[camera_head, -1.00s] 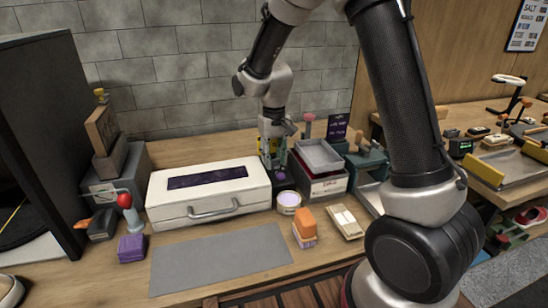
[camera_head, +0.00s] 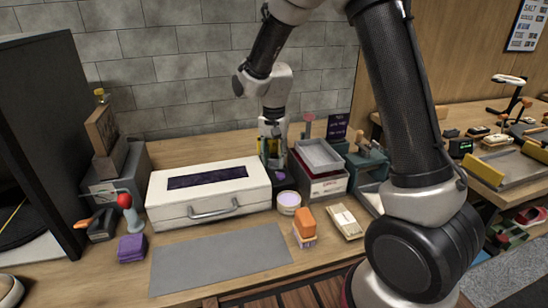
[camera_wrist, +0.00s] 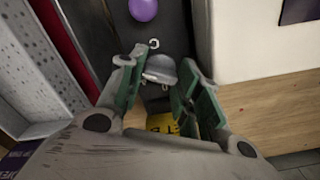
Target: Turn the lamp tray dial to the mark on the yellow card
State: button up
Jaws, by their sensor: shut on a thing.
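My gripper (camera_wrist: 160,82) is shut on a round grey dial knob (camera_wrist: 160,68) in the wrist view, with a green-lined finger on each side of it. The knob sits on a narrow dark unit (camera_wrist: 176,25). A small pale hook-shaped mark lies just beyond the knob. The yellow card (camera_wrist: 162,123) shows partly below the knob, between the fingers; its print is cut off and I cannot read the mark. In the head view my gripper (camera_head: 272,152) points down over the dark unit, between the white case and the grey box, and hides the knob.
The white case (camera_head: 160,205) with a dark purple panel stands close left of my gripper. A grey open-topped box (camera_head: 325,187) stands close right. A purple ball (camera_wrist: 143,10) is on the dark unit. A round pale tin (camera_head: 289,203) stands in front. The grey mat (camera_head: 220,262) is clear.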

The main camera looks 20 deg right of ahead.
dwell(0.4)
jog(key=o, duration=1)
